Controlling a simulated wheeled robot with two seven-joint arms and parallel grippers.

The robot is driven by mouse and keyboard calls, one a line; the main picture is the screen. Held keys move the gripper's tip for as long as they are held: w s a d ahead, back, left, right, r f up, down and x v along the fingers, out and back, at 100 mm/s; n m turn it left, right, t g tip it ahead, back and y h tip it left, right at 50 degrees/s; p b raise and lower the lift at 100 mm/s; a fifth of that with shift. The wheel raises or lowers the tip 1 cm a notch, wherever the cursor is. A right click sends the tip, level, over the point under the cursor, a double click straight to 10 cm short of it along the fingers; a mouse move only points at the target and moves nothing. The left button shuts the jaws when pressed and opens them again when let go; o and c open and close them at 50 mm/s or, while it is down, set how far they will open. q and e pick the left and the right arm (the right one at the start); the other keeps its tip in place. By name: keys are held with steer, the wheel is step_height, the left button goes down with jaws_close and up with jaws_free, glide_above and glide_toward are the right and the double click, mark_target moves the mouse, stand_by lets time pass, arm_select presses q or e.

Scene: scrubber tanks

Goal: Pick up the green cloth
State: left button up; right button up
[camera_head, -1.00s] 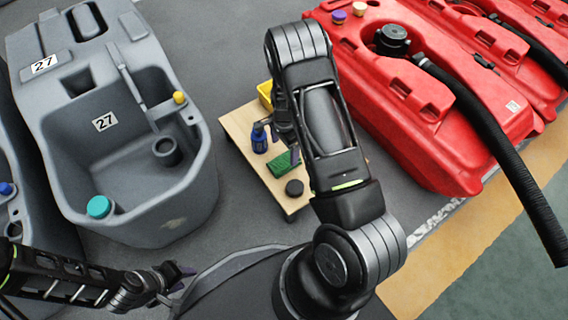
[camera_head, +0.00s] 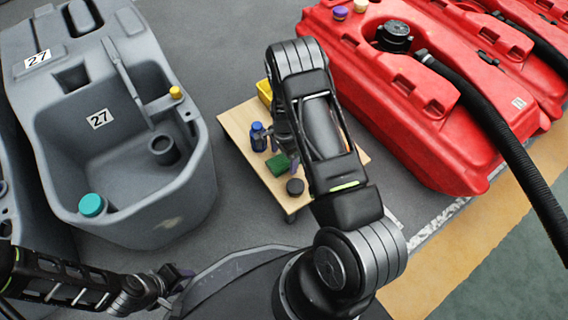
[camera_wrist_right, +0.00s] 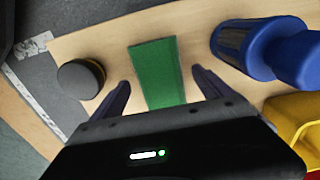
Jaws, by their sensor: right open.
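The green cloth (camera_head: 277,165) lies on a small wooden table (camera_head: 240,130). In the right wrist view the cloth (camera_wrist_right: 157,72) is a flat green strip between my spread fingers, with its near end hidden behind the gripper body. My right gripper (camera_wrist_right: 163,92) is open and empty, one finger to each side of the cloth; I cannot tell its exact height above it. In the head view my right arm hides part of the table. My left gripper (camera_head: 176,280) is low at the left, away from the table; its opening is unclear.
A round dark item (camera_head: 295,187) is on the other side. A yellow bin (camera_head: 264,92) is at the table's back. Grey (camera_head: 190,190) and red (camera_head: 440,150) tanks flank the table.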

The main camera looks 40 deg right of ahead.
mark_target(284, 159)
stand_by(0.6)
steer(key=c, duration=1.4)
steer(key=shift+c, duration=0.2)
step_height(284, 159, up, 10)
steer(key=p, duration=0.4)
